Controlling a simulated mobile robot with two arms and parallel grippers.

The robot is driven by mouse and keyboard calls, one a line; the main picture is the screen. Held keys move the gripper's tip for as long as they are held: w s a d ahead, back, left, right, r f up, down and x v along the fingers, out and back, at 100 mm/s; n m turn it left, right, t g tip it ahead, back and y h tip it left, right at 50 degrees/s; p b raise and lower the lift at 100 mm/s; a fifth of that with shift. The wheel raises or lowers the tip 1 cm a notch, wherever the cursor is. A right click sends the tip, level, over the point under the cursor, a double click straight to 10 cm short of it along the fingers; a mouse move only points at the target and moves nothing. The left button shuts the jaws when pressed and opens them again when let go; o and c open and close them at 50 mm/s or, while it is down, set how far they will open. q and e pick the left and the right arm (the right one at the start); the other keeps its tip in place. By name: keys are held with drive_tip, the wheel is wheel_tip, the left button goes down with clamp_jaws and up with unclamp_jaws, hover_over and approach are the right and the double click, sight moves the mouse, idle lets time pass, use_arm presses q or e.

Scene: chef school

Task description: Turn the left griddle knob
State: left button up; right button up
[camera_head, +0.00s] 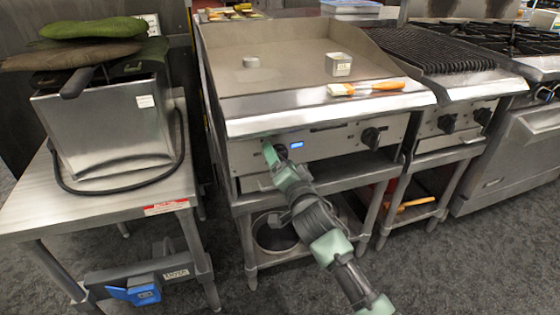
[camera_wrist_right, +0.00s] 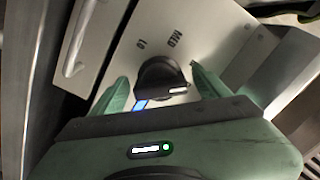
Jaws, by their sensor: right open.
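The griddle (camera_head: 300,75) has a front panel with a knob at each end. The left griddle knob (camera_wrist_right: 158,72) is black and round with a white mark, and sits between the two green fingers of my right gripper in the right wrist view. The open fingers stand on either side of it, and I cannot tell whether they touch it. In the head view my right gripper (camera_head: 273,155) is at the panel's left end and hides most of this knob. The right griddle knob (camera_head: 371,138) is in plain view. My left gripper is not in view.
A brush with an orange handle (camera_head: 366,88) lies on the griddle's front ledge. A small metal container (camera_head: 338,64) stands on the griddle plate. A steel table (camera_head: 50,205) with a metal box (camera_head: 105,125) is at the left. A grill (camera_head: 430,50) adjoins on the right.

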drive_tip(key=shift+w, duration=0.2)
drive_tip(key=c, duration=1.4)
